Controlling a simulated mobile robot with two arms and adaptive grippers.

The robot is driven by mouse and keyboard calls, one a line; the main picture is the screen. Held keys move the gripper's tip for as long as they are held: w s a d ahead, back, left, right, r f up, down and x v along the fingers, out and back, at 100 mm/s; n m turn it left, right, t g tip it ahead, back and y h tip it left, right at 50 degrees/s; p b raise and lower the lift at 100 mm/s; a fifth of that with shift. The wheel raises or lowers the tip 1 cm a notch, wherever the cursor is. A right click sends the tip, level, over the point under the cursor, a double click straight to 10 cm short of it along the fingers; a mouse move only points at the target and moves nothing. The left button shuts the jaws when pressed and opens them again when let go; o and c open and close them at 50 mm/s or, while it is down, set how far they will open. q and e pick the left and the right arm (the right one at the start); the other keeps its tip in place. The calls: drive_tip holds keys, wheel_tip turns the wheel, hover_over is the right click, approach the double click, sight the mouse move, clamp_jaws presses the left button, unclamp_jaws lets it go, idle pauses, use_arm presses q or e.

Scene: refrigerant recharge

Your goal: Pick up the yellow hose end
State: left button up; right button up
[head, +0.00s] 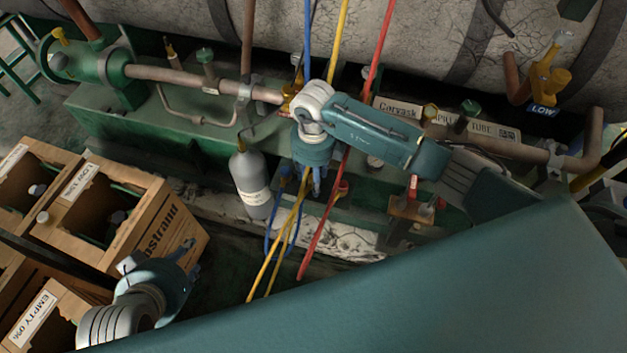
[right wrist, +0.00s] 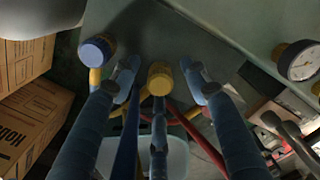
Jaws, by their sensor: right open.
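The yellow hose end (right wrist: 160,77) is a yellow cap-like fitting in the middle of the right wrist view. My right gripper (right wrist: 160,72) is open, with one finger on each side of it and visible gaps. In the head view my right gripper (head: 315,184) points down among the hoses; the yellow hose (head: 267,257) runs below it and the hose end cannot be made out. My left gripper (head: 186,262) is at the lower left beside the wooden crates, away from the hoses. Its jaw opening is unclear.
A blue hose end (right wrist: 97,50) is close to the left finger. A red hose (head: 318,236) hangs to the right. A grey cylinder (head: 250,180) stands left of my right gripper. Wooden crates (head: 165,222) fill the left.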

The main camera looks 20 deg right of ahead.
clamp_jaws()
idle(0.4)
